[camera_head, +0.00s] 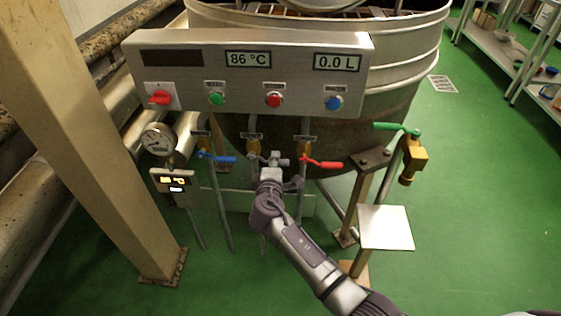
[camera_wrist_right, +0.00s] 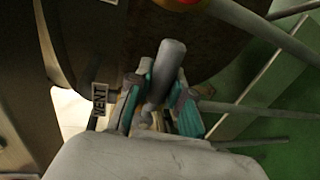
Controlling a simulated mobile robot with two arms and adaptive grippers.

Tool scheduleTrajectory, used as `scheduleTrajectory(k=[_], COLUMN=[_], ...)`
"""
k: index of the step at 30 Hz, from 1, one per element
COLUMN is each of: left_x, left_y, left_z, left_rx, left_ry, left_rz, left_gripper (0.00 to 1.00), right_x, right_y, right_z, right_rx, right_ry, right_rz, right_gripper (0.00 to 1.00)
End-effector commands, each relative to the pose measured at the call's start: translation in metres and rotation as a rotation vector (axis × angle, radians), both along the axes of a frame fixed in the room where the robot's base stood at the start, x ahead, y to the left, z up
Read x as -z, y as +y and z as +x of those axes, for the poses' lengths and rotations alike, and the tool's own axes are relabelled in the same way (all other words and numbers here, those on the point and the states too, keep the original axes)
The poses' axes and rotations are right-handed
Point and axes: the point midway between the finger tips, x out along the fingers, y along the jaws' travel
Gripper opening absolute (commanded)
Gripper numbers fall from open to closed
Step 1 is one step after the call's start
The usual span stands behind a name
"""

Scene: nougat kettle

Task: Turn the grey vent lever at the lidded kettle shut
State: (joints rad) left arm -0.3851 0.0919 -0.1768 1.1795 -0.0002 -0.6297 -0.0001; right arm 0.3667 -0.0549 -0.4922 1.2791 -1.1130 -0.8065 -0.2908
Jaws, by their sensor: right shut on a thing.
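The grey vent lever (camera_wrist_right: 168,70) stands between the teal-padded fingers of my right gripper (camera_wrist_right: 156,95) in the right wrist view. The gripper is shut on it. A small plate reading VENT (camera_wrist_right: 99,98) is just left of the fingers. In the head view my right gripper (camera_head: 272,166) is at the middle valve below the panel, and hides most of the grey lever (camera_head: 275,160). The big metal kettle (camera_head: 410,40) is behind. My left gripper is not in view.
A blue lever (camera_head: 218,158) is close on the left and a red lever (camera_head: 322,164) close on the right. The control panel (camera_head: 190,55) hangs above. A green-handled tap (camera_head: 398,128) and a post (camera_head: 95,130) flank the area.

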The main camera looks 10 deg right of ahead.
Motion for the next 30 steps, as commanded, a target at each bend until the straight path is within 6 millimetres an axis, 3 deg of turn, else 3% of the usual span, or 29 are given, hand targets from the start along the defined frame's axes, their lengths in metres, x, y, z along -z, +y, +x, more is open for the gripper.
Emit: scheduleTrajectory(k=[7, 8, 12, 23, 30], left_x=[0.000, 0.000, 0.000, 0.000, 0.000], left_y=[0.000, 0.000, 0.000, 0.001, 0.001], left_z=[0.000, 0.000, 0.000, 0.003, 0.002], left_rx=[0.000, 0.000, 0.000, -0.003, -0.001], left_ry=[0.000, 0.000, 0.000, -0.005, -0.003], left_rz=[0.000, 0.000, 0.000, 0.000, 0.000], left_gripper=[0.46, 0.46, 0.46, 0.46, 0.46], right_x=[-0.001, -0.001, -0.001, 0.000, -0.006], right_y=[0.000, 0.000, 0.000, 0.001, 0.011], right_z=[0.000, 0.000, 0.000, -0.003, -0.037], right_rx=[0.001, 0.001, 0.002, 0.001, 0.000], right_ry=[-0.001, -0.001, 0.000, 0.000, 0.000], right_rz=[-0.005, -0.005, -0.003, -0.001, 0.002], right_gripper=[0.00, 0.23, 0.46, 0.46, 0.46])
